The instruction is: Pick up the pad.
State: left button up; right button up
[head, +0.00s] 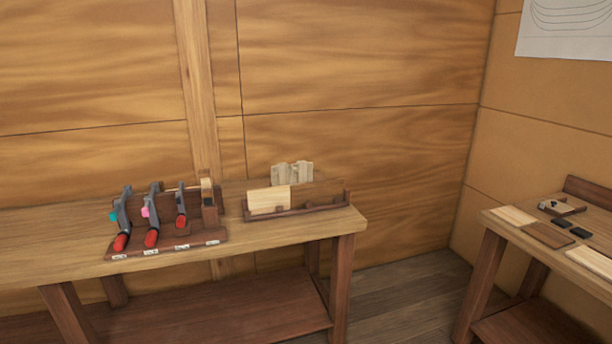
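Two small dark blocks, which may be pads, lie on the right bench. One dark block (562,223) is a little farther back, and the other dark block (580,232) is closer. I cannot tell for sure which thing is the pad. Neither of my grippers is in view.
The right bench (490,222) also holds a light board (513,215), a brown board (548,235), a pale board (592,262) and a small tool on a wooden block (562,206). The left bench (300,232) holds a rack (190,243) of red-handled clamps (152,237) and a wooden holder (298,211) with boards. Floor (400,300) shows between the benches.

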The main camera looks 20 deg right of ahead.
aim_at(300, 167)
jog(key=z, duration=0.75)
jog(key=i, duration=0.75)
jog(key=z, duration=1.05)
jog(key=i, duration=1.65)
jog(key=u, duration=0.95)
jog(key=i, duration=0.85)
jog(key=u, duration=0.75)
